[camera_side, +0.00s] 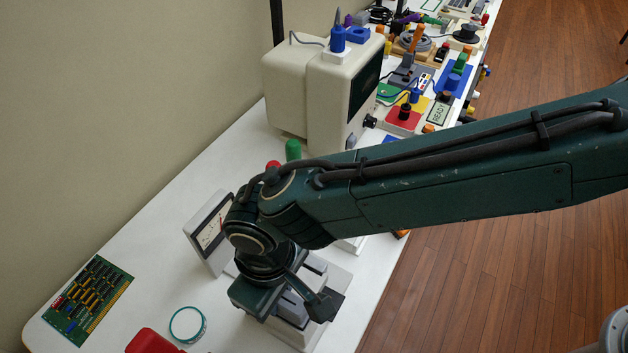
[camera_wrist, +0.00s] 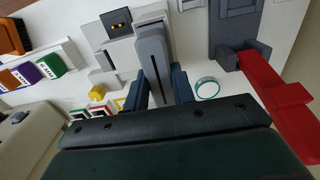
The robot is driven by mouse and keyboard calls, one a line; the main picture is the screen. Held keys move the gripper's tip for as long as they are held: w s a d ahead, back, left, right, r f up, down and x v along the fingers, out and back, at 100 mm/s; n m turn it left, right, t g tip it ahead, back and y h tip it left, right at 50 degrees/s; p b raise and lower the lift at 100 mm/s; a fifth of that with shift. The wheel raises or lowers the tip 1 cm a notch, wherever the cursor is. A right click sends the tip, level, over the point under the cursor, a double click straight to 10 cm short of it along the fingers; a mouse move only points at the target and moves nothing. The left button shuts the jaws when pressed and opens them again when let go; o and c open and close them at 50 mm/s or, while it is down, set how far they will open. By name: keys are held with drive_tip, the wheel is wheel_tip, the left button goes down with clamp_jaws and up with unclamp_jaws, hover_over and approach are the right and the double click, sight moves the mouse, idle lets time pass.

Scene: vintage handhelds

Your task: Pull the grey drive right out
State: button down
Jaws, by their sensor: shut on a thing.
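The grey drive (camera_wrist: 154,52) is a long grey block with a dark slit along it. In the wrist view it lies between my gripper's two dark fingers (camera_wrist: 159,88), which are shut on it. In the side view my gripper (camera_side: 287,302) points down over a pale base (camera_side: 338,283) near the table's front edge. Grey parts show between and beside the jaws there, but the jaws hide much of the drive. I cannot tell how far the drive sits in or out of its housing.
A dial meter (camera_side: 208,232) stands close behind my gripper. A teal ring (camera_side: 204,328), a red object (camera_side: 152,343) and a green circuit board (camera_side: 92,300) lie to the left. A beige monitor (camera_side: 318,95) stands further back. The white table (camera_side: 150,245) is clear between meter and board.

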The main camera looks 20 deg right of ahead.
drive_tip(key=shift+r, duration=0.7)
idle(0.4)
